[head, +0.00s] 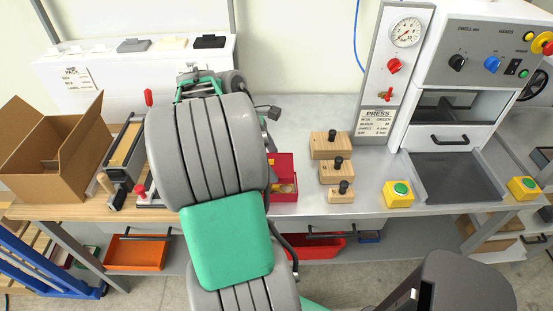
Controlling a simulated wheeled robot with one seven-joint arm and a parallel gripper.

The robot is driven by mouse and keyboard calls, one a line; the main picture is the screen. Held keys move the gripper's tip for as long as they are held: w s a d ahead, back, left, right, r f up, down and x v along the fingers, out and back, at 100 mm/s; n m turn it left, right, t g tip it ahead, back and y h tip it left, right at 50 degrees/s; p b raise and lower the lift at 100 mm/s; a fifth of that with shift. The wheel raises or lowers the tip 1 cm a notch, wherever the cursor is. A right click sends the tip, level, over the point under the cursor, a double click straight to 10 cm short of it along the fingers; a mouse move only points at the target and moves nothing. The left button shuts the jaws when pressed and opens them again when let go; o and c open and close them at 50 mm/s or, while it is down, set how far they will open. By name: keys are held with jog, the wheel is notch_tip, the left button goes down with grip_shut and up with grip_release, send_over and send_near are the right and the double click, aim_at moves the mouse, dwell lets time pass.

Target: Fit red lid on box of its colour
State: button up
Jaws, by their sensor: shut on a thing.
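A red box (284,197) stands on the bench just right of my arm. Its top is open, with something yellowish low inside, and its left part is hidden behind my arm. I cannot see the red lid anywhere. My large grey and green arm links cover the bench middle, and my gripper's jaws and anything in them are hidden behind them.
Wooden blocks with black knobs (330,146) stand right of the red box. A press (455,120) and yellow button boxes (398,194) are further right. An open cardboard box (50,150) and a clamp fixture (125,160) are left.

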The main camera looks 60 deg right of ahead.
aim_at(274, 165)
jog(key=shift+s+d+f, duration=0.1)
jog(key=shift+s+d, duration=0.15)
jog(key=shift+s, duration=0.2)
jog(key=shift+s+d, duration=0.2)
jog(key=shift+s, duration=0.25)
notch_tip(274, 165, down, 4)
jog(key=b, duration=0.5)
jog(key=shift+w+b, duration=0.1)
jog(key=shift+b, duration=0.25)
jog(key=shift+f+p, duration=0.1)
jog(key=shift+p, duration=0.3)
jog(key=shift+p, duration=0.55)
jog(key=shift+f+b, duration=0.7)
jog(key=shift+f, duration=0.9)
dwell(0.3)
jog(key=o, duration=1.2)
jog(key=shift+r, duration=0.1)
